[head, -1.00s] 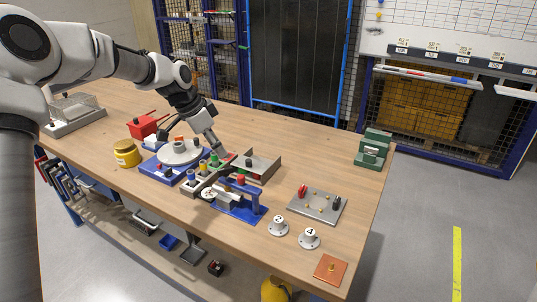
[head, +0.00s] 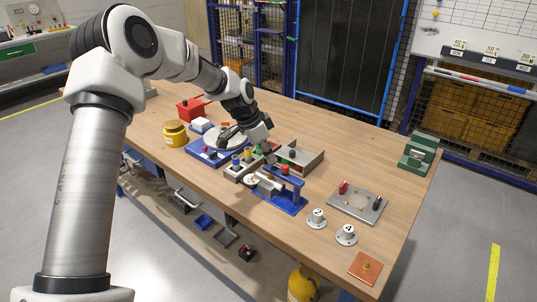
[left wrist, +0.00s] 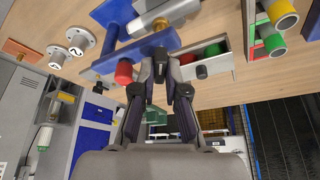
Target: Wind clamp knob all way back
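The clamp fixture is a blue base (head: 280,196) with a blue bridge and a red knob (head: 285,169) on top; a silver part lies beneath the bridge. The fingertips are close together, with a narrow gap, beside the end of the blue bridge (left wrist: 128,54). I cannot tell whether they touch it. In the head view my left gripper (head: 268,150) hangs just behind the fixture. My right gripper is not in view.
A grey tray (head: 313,167) with a black knob stands behind the fixture, and a holder with coloured pegs is at its left. A grey plate (head: 357,205), two numbered white knobs and a copper plate (head: 364,268) lie to the right. A white turntable (head: 224,138) stands further left.

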